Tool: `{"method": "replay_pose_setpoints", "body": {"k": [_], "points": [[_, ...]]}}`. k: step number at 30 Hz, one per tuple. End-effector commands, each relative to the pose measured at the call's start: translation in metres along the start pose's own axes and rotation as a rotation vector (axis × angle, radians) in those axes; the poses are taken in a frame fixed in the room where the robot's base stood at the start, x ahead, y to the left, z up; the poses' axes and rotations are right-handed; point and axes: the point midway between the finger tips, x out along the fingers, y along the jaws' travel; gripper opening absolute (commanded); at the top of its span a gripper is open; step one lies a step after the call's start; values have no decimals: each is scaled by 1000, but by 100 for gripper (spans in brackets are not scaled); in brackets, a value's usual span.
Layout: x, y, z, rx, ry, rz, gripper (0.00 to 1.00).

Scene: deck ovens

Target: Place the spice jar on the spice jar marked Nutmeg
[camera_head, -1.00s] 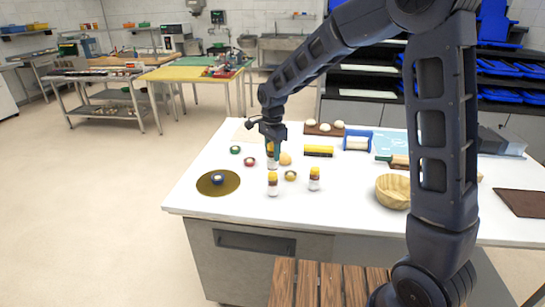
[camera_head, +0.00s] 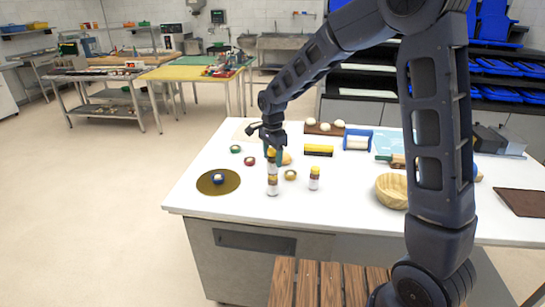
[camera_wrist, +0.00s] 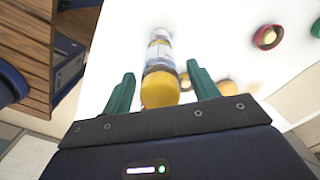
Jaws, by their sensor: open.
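A spice jar with a yellow lid and white label (camera_head: 272,169) stands upright, apparently on top of a second, similar jar (camera_head: 272,188) on the white table. The labels are too small to read. My gripper (camera_head: 274,157) is at the upper jar's lid, with its green fingers open on either side. In the wrist view the upper jar (camera_wrist: 160,82) lies between the spread fingers, with visible gaps on both sides. A third similar jar (camera_head: 314,179) stands apart to the right.
A round gold mat (camera_head: 207,187) lies at the left of the white table (camera_head: 240,205). A wooden bowl (camera_head: 391,190) stands at the right. The table's front edge is close.

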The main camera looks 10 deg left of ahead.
Motion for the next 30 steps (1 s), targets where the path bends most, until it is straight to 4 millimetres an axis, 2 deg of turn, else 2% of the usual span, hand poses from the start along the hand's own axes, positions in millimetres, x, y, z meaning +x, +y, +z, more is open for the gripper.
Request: {"method": "replay_pose_setpoints", "body": {"k": [5,19,24,30], "points": [[-16,-1,0,0,0,-3,60],[-100,0,0,0,0,-3,60],[-116,0,0,0,0,0,60],[-122,0,0,0,0,-1,60]]}}
